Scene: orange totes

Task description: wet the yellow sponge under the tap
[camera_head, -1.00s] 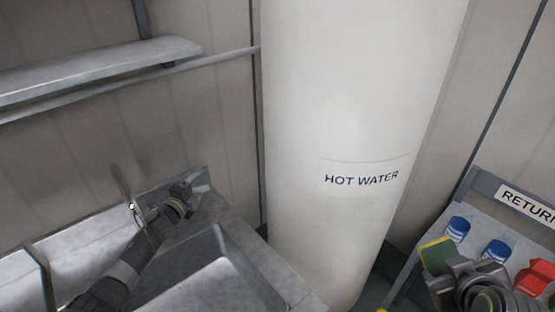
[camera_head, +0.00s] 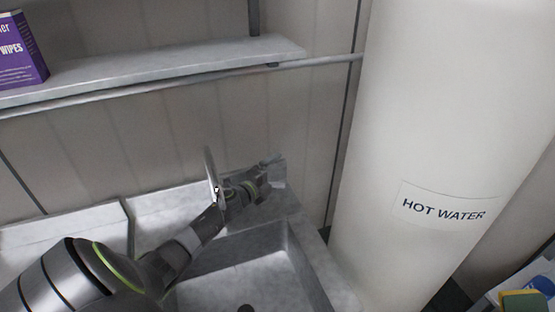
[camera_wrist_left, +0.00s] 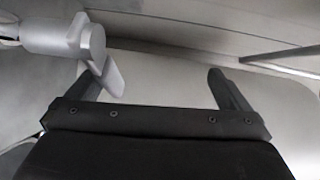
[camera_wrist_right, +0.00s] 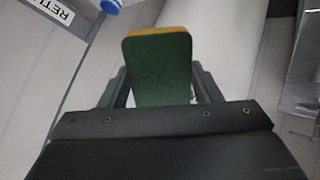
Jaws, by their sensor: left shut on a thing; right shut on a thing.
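The yellow sponge (camera_wrist_right: 175,30) has a dark green face, which fills the middle of the right wrist view. My right gripper (camera_wrist_right: 160,80) is shut on it, one finger at each side. In the head view the sponge (camera_head: 524,300) shows at the bottom right corner, cut by the edge. My left gripper (camera_head: 262,182) is at the back of the sink, at the grey metal tap (camera_head: 270,161). The arm hides part of the tap.
The steel sink basin (camera_head: 312,270) lies right of my left arm. A white HOT WATER tank (camera_head: 430,150) stands to the right. A shelf (camera_head: 160,75) with a purple wipes box (camera_head: 22,52) runs above. A RETURN sign (camera_wrist_right: 55,12) shows in the right wrist view.

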